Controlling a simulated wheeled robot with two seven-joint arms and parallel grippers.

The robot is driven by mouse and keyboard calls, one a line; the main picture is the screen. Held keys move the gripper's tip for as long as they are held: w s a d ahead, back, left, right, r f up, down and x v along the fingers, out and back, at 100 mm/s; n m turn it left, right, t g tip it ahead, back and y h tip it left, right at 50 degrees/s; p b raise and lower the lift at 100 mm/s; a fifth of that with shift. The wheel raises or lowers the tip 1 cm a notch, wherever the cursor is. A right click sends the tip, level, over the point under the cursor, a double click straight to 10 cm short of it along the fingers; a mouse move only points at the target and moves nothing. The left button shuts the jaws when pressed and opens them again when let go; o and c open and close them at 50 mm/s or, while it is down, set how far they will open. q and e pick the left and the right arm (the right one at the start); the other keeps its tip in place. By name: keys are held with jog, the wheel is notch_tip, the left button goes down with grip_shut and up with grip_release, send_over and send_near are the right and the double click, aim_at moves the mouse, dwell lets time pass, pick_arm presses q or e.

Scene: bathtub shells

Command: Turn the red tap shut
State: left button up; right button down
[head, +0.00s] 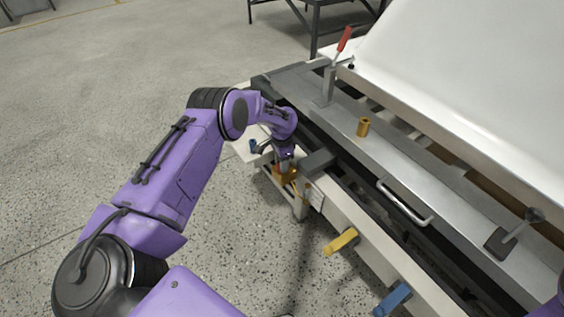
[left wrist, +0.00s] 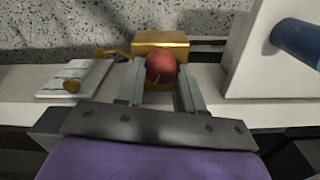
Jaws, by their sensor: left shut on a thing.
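The red tap (left wrist: 160,66) shows in the left wrist view as a round red knob in front of a brass block (left wrist: 160,42). My left gripper (left wrist: 158,80) has one finger on each side of the knob and is shut on it. In the head view the left gripper (head: 284,160) is at the far end of the bench's front side, above the brass block (head: 284,174). There the gripper hides the red knob. My right gripper is out of view.
A yellow handle (head: 341,241) and a blue handle (head: 392,298) stick out from the bench's front side. A red-handled lever (head: 344,40), a brass cylinder (head: 363,126) and a metal bar handle (head: 405,203) are on the bench top. Open floor (head: 100,110) lies to the left.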

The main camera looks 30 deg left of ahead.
pick_arm(q)
jog(key=shift+n, duration=2.3)
jog(key=o, duration=1)
jog(key=shift+o, duration=0.2)
notch_tip(320, 180, up, 10)
jog(key=p, duration=0.2)
jog(key=shift+r, duration=0.25)
